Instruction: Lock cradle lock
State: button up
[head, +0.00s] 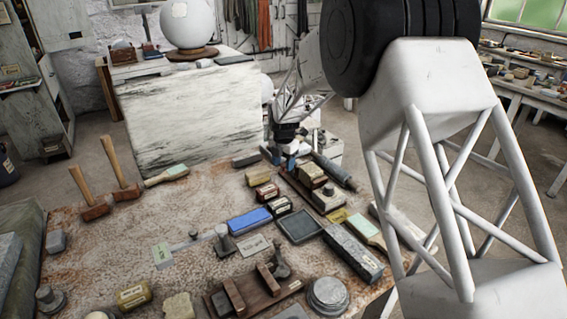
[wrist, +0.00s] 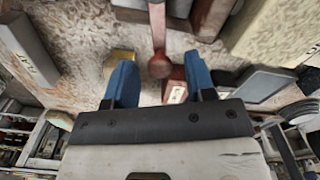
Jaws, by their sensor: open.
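My gripper (head: 284,155) is over the far edge of the workbench in the head view, its blue fingers pointing down. In the wrist view my gripper (wrist: 160,82) has its two blue fingers apart. A reddish-brown bar with a rounded knob (wrist: 160,66) shows in the gap between them; I cannot tell whether a finger touches it. A wooden stand with two upright slats (head: 255,292) is at the front of the bench, with a dark metal piece (head: 280,262) at its back. No part is clearly recognisable as the cradle lock.
Small boxes, a blue block (head: 250,221), a dark tray (head: 299,226) and a long grey stone bar (head: 352,252) crowd the bench right of middle. Two mallets (head: 123,192) stand at the left. A white sphere (head: 187,22) rests on a block behind. The bench's left middle is fairly clear.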

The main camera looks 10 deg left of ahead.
jog(key=shift+c, duration=0.4)
grip_shut()
jog(key=shift+s+d+n, duration=0.1)
jog(key=shift+d+n, duration=0.15)
jog(key=shift+n, duration=0.25)
jog(key=shift+o, duration=0.4)
grip_release()
jog(key=shift+a+f+m, duration=0.1)
jog(key=shift+a+m, duration=0.05)
jog(key=shift+m, duration=0.15)
